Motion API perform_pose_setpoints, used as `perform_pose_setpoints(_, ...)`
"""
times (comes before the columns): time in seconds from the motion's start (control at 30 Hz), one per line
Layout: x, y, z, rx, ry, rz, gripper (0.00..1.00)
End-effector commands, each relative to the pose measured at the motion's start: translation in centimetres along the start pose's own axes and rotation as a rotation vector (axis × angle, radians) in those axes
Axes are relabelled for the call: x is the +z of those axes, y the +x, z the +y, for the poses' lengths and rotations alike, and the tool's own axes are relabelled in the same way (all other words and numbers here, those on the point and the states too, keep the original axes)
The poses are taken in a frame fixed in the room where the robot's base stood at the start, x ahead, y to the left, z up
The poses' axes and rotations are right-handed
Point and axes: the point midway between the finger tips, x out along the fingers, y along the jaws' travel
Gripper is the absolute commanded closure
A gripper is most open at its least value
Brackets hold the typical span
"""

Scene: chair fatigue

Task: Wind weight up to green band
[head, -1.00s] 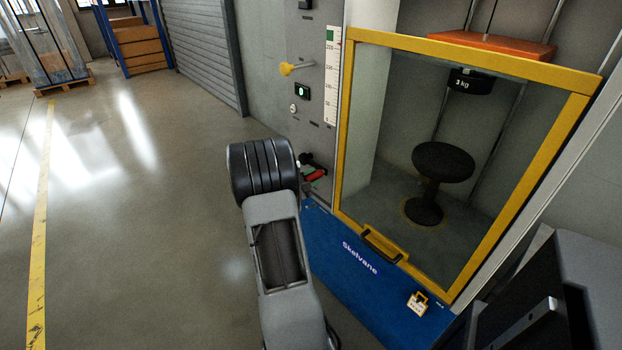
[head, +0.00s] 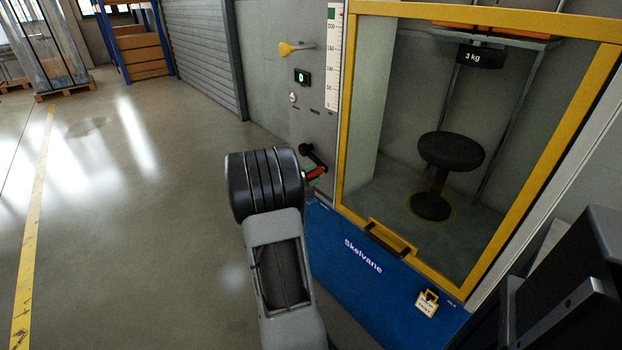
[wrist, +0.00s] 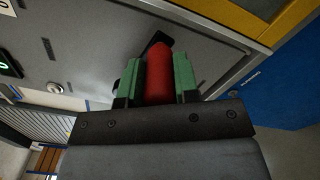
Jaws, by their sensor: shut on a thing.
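The black weight (head: 480,57), marked 3 kg, hangs behind the machine's clear door, above a black round stool. The green band (head: 331,13) is at the top of the white vertical scale (head: 333,70), left of the door. The red crank handle (head: 317,172) is on the machine's side panel below the scale. In the wrist view, my gripper (wrist: 157,82) is shut on the red handle (wrist: 159,72), with a green-faced finger on each side. In the head view my own wrist hides most of the fingers.
The yellow-framed door (head: 346,130) is closed, with a handle (head: 392,238) at its bottom. A yellow knob (head: 287,48) and a small display (head: 302,76) are above the crank. Open floor (head: 150,230) lies to the left.

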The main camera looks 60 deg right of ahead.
Motion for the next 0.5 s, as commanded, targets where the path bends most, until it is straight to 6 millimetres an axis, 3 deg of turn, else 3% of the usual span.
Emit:
perform_pose_setpoints(0.17,-0.17,-0.09,-0.41,-0.008,-0.009,0.006,1.00)
perform_pose_setpoints(0.2,-0.17,-0.10,-0.42,-0.008,-0.009,0.006,0.69)
perform_pose_setpoints(0.43,-0.07,-0.03,-0.27,-0.005,-0.006,0.003,0.47)
perform_pose_setpoints(0.5,-0.04,0.00,-0.23,-0.005,-0.005,0.002,0.46)
